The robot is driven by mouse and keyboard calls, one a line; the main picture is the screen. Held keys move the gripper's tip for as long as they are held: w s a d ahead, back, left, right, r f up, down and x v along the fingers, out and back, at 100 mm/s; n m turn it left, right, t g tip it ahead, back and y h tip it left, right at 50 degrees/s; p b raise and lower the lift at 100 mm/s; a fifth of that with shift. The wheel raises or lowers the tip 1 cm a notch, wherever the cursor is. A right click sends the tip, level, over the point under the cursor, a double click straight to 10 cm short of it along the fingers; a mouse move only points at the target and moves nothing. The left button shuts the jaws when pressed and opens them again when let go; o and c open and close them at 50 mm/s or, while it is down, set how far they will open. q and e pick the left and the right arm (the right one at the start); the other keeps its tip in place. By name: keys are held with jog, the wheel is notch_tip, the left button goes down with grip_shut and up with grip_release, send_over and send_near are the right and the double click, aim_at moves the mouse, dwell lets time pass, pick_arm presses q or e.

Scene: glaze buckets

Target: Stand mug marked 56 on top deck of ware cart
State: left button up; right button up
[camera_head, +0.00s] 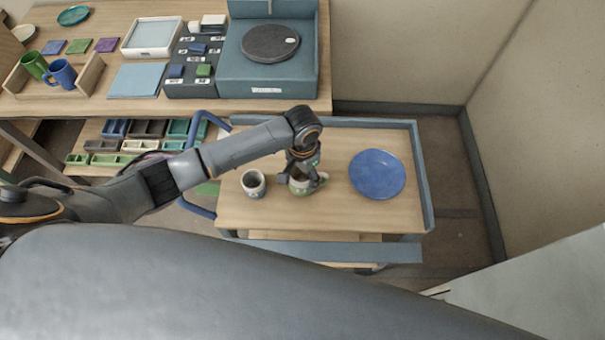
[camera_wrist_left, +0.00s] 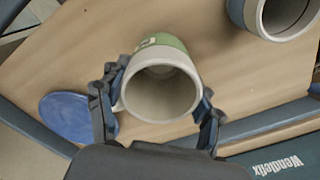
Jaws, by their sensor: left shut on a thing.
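A white and green mug (camera_head: 299,188) is upright at the wooden top deck of the ware cart (camera_head: 330,216). My left gripper (camera_head: 303,178) is shut on this mug from above, and its handle points right in the head view. In the left wrist view the fingers lie on both sides of the mug (camera_wrist_left: 160,92), whose open mouth faces the camera. I cannot read its mark, nor tell whether its base touches the deck. My right gripper is not in view.
A second, whitish mug with a dark mark (camera_head: 253,183) stands close left of the held one. A blue plate (camera_head: 377,174) lies to the right on the deck. The deck's front is clear. A workbench (camera_head: 90,105) with tiles, mugs and a wheel stands behind.

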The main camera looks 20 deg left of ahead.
pick_arm(q)
jog(key=shift+f, duration=0.4)
jog(key=shift+f, duration=0.1)
jog(key=o, duration=1.4)
notch_tip(320, 180, up, 12)
jog(key=b, duration=0.1)
jog(key=shift+s, duration=0.1)
